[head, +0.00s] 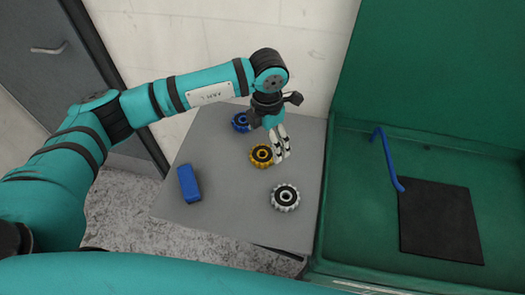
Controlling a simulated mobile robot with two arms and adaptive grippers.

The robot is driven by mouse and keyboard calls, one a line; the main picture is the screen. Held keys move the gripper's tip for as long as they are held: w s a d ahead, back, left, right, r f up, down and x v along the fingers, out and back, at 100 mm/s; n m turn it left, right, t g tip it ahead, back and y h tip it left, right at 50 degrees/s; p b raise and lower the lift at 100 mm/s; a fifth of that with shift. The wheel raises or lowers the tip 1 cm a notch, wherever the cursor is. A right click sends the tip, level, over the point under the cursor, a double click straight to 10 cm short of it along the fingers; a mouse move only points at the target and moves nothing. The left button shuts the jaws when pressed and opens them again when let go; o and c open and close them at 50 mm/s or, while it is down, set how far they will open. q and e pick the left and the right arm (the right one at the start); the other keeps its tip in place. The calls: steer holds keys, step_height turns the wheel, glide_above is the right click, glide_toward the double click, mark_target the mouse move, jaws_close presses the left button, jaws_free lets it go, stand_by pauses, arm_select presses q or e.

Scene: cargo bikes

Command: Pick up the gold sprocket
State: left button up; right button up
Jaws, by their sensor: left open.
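The gold sprocket (261,155) lies flat on the grey table, between a blue sprocket and a silver one. It is a toothed ring with a dark centre. My left gripper (282,156) points down with its fingers open, just to the right of the gold sprocket in the picture. The fingers overlap its right edge in the picture. I cannot tell whether they touch it. Nothing is held. My right gripper is not in view.
The blue sprocket (241,122) lies behind, and the silver sprocket (285,197) lies in front. A blue block (189,184) lies on the left of the grey table (225,215). To the right, a green cargo box (450,150) holds a black mat (440,222) and a blue bent bar (386,155).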

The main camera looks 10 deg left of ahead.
mark_target(263, 153)
arm_select(q)
steer(key=shift+s+a+f+p, duration=0.1)
steer(key=shift+a+f+p, duration=0.05)
steer(key=shift+f+p, duration=0.25)
steer(key=shift+s+a+f+p, duration=0.1)
steer(key=shift+f+p, duration=0.15)
steer(key=shift+f, duration=0.2)
steer(key=f, duration=0.1)
steer(key=f+p, duration=0.1)
steer(key=f, duration=0.1)
steer(key=shift+a+f, duration=0.25)
steer(key=shift+f, duration=0.35)
steer(key=shift+w, duration=0.1)
steer(key=c, duration=1.5)
steer(key=shift+r, duration=0.1)
steer(key=shift+c, duration=0.8)
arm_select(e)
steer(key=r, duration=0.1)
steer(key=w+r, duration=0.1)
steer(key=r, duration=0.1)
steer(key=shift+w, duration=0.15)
